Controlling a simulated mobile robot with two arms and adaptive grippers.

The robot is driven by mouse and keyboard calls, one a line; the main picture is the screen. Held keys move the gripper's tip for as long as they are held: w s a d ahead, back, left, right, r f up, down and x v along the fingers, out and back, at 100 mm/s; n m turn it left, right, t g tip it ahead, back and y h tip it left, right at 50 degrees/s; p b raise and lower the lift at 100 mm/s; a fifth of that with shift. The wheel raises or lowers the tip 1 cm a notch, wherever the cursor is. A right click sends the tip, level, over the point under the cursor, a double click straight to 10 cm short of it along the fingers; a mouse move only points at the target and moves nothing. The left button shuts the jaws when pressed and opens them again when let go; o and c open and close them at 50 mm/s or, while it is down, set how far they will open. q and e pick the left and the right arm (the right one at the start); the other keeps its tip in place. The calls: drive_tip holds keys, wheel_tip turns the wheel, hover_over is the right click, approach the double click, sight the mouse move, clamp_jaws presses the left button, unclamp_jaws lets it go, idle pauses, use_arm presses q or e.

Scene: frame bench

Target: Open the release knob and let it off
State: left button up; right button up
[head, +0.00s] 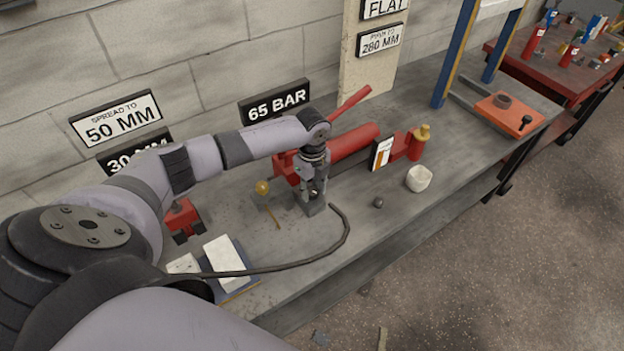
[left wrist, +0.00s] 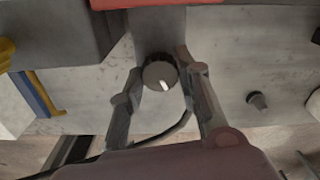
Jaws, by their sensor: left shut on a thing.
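The release knob (left wrist: 159,75) is a dark round knob with a white mark on its face. In the left wrist view it sits between the two fingers of my left gripper (left wrist: 161,68), and its mark points down and slightly right. The gripper is shut on it. In the head view my left gripper (head: 314,194) points down at the near end of the red hand pump (head: 352,141), over a grey block (head: 314,209). The knob is hidden by the fingers there. The pump's red lever (head: 350,103) slants up to the right. My right gripper is not in view.
A black hose (head: 345,236) curves across the grey bench. A white cup (head: 419,179) and a small dark knob-like piece (head: 378,202) stand to the right. A red tool (head: 183,217) and a white pad (head: 226,262) lie left. A blue press frame (head: 456,50) stands behind.

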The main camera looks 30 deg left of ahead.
sight(312, 191)
use_arm(q)
drive_tip(key=n+p, duration=0.2)
drive_tip(key=n, duration=0.1)
drive_tip(key=n+p, duration=0.2)
drive_tip(key=shift+r+n+p, duration=0.2)
drive_tip(key=shift+n+p, duration=0.2)
drive_tip(key=n+p, duration=0.2)
drive_tip(key=n, duration=0.1)
drive_tip(key=shift+f+n+p, duration=0.15)
drive_tip(key=shift+n+p, duration=0.65)
drive_tip(key=shift+n, duration=0.8)
drive_tip(key=o, duration=1.1)
drive_tip(key=shift+o, duration=0.2)
wheel_tip(312, 191, up, 12)
drive_tip(key=shift+f, duration=0.1)
